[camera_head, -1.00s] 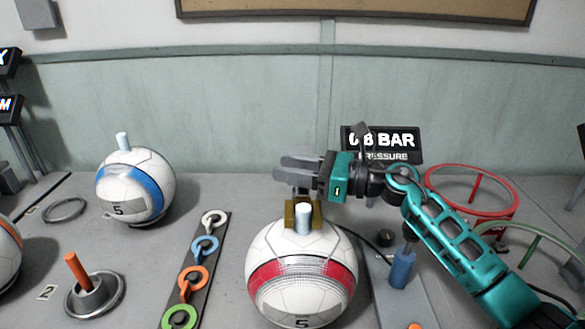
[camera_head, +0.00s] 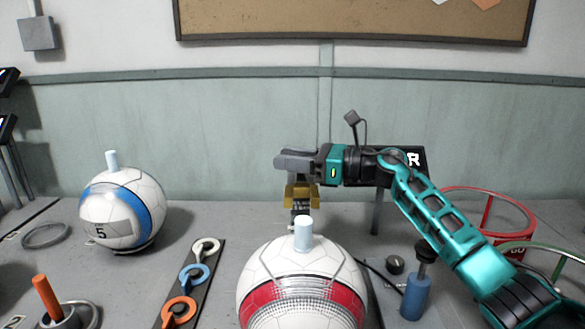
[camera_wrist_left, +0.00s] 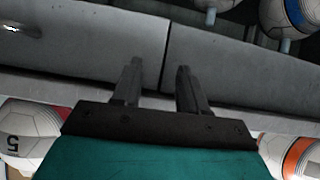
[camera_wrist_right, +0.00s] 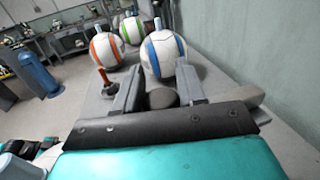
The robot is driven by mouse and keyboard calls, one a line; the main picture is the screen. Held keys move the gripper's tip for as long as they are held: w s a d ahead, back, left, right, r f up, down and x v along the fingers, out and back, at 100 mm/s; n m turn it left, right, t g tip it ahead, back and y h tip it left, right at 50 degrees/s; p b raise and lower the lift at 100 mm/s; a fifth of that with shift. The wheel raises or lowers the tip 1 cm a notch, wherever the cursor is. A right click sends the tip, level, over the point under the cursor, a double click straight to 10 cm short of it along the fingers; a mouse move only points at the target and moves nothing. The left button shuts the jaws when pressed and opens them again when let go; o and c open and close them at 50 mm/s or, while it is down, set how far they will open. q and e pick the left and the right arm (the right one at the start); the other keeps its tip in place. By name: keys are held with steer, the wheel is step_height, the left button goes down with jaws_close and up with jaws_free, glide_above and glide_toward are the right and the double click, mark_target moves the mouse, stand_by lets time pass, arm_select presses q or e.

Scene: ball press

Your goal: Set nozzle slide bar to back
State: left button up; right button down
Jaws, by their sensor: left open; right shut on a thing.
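My right gripper (camera_head: 297,160) is shut on a dark rounded knob (camera_wrist_right: 162,98), seen between its fingers in the right wrist view. I take the knob to be part of the nozzle slide bar. A gold block (camera_head: 301,194) of the nozzle mechanism sits just below this gripper, behind the light blue plug (camera_head: 303,233) on top of the red-banded ball (camera_head: 300,285). The rest of the bar is hidden by the gripper and ball. My left gripper (camera_wrist_left: 155,70) is open and empty in the left wrist view. It is outside the head view.
A blue-banded ball (camera_head: 122,210) stands left. A strip of coloured rings (camera_head: 192,275) lies beside the red-banded ball. A blue hand pump (camera_head: 415,297) and a red hoop stand (camera_head: 510,215) are at right. The pressure sign (camera_head: 415,162) is mostly covered by my right arm.

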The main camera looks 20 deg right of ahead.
arm_select(q)
steer(key=shift+s+f, duration=0.1)
steer(key=shift+s, duration=0.1)
arm_select(e)
steer(key=shift+w+d+r+t, duration=0.15)
steer(key=shift+w+d+t, duration=0.05)
steer(key=shift+t, duration=0.1)
steer(key=c, duration=1)
jaws_free()
arm_select(q)
steer(key=shift+a+f, duration=0.1)
steer(key=shift+f, duration=0.1)
arm_select(e)
steer(key=shift+o, duration=1.3)
steer(key=shift+a, duration=0.1)
arm_select(q)
steer(key=shift+f, duration=0.2)
arm_select(e)
steer(key=v, duration=1.3)
steer(key=shift+w+r, duration=0.1)
steer(key=shift+r, duration=0.05)
